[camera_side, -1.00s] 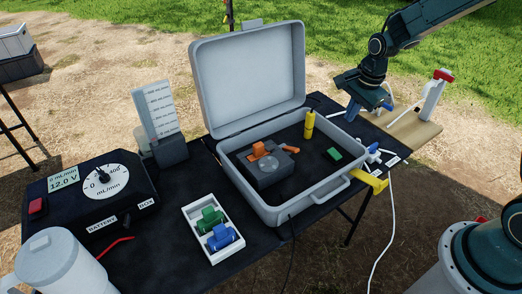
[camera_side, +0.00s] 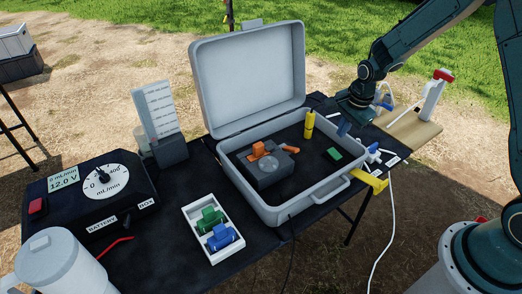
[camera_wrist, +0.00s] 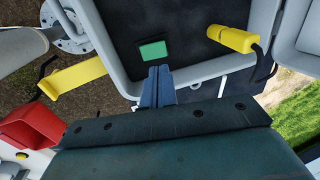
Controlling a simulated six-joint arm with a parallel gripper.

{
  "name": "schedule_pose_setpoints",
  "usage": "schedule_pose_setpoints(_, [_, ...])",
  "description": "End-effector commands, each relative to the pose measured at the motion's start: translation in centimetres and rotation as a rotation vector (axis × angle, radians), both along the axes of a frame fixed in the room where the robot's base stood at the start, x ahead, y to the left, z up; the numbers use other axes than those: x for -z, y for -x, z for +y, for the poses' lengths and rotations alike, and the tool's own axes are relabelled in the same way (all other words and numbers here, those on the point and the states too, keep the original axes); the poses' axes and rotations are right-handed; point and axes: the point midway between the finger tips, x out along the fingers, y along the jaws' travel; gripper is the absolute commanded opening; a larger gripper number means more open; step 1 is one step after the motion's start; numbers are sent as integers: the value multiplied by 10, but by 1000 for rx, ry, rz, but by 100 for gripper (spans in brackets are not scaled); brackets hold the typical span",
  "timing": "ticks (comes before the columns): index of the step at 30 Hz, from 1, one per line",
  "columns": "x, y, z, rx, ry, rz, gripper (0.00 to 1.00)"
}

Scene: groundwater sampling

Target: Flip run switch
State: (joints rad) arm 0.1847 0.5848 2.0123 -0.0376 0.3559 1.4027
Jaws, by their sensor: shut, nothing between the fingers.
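A black control box (camera_side: 100,212) stands on the table at the left of the side view. It has a round mL/min dial (camera_side: 101,181), a small readout (camera_side: 62,178) showing 0 mL/min and 12.0 V, and a red switch (camera_side: 38,206) on its left side. The switch's position is too small to tell. My gripper (camera_side: 343,129) is far to the right of the box, over the right edge of the open grey case (camera_side: 318,200). In the wrist view its blue fingers (camera_wrist: 158,73) are together and empty, near a green block (camera_wrist: 153,50).
A yellow cylinder (camera_side: 309,124) stands in the case. A white tray (camera_side: 236,246) with green and blue parts, a graduated cylinder (camera_side: 156,108) and a grey jug (camera_side: 60,265) are near the box.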

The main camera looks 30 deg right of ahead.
Motion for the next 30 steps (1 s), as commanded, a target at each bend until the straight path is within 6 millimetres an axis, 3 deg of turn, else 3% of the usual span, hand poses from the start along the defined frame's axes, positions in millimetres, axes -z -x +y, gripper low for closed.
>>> schedule_pose_setpoints(15, [60, -11, 0, 0, 0, 1, 0])
schedule_pose_setpoints(30, [72, -14, 0, 0, 1, -1, 0])
